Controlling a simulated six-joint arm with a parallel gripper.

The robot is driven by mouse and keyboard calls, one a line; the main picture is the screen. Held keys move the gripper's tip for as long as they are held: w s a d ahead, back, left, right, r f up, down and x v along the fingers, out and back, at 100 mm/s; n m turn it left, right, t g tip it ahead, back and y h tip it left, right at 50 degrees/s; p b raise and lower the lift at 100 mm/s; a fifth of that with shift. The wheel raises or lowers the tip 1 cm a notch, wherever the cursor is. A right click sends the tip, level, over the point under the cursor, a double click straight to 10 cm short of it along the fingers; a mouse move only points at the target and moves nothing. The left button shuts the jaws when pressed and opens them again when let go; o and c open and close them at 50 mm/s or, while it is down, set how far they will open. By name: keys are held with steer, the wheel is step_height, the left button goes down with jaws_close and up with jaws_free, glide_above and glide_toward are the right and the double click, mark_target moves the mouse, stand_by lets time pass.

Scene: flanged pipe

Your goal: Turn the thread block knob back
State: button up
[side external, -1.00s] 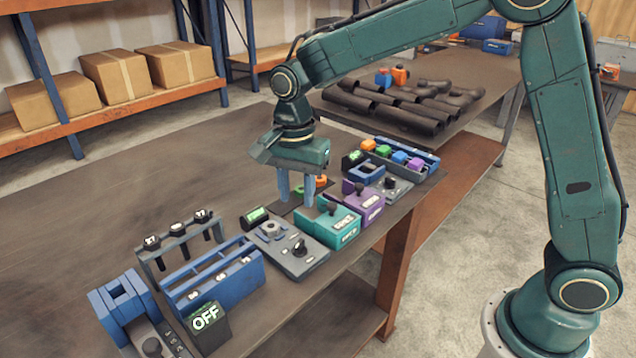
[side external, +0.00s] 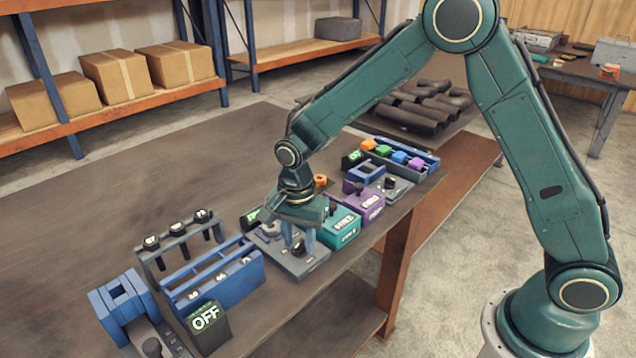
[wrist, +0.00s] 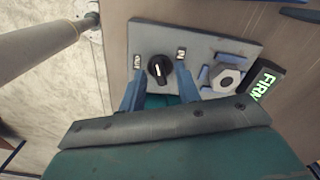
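The thread block is a grey plate (wrist: 205,42) with a black round knob (wrist: 159,69) that has a white pointer mark. Two small labels flank the knob. A hex nut (wrist: 228,76) sits in a blue holder on the same plate. A display (wrist: 264,83) beside it reads FIRM, partly cut off. My gripper (wrist: 159,76) is open, its two blue fingers apart on either side of the knob. In the side external view my gripper (side external: 299,240) is low over the plate (side external: 313,264) and partly hides the knob. Contact with the knob cannot be told.
A teal block (side external: 342,230) and a purple block (side external: 366,203) stand close to the right. A blue rack (side external: 215,280) and a black OFF display (side external: 207,325) stand to the left. The table (side external: 110,210) behind is clear.

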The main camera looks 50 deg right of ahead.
jaws_close()
steer(key=shift+n, duration=0.3)
steer(key=n, duration=0.9)
stand_by(0.6)
stand_by(0.4)
jaws_free()
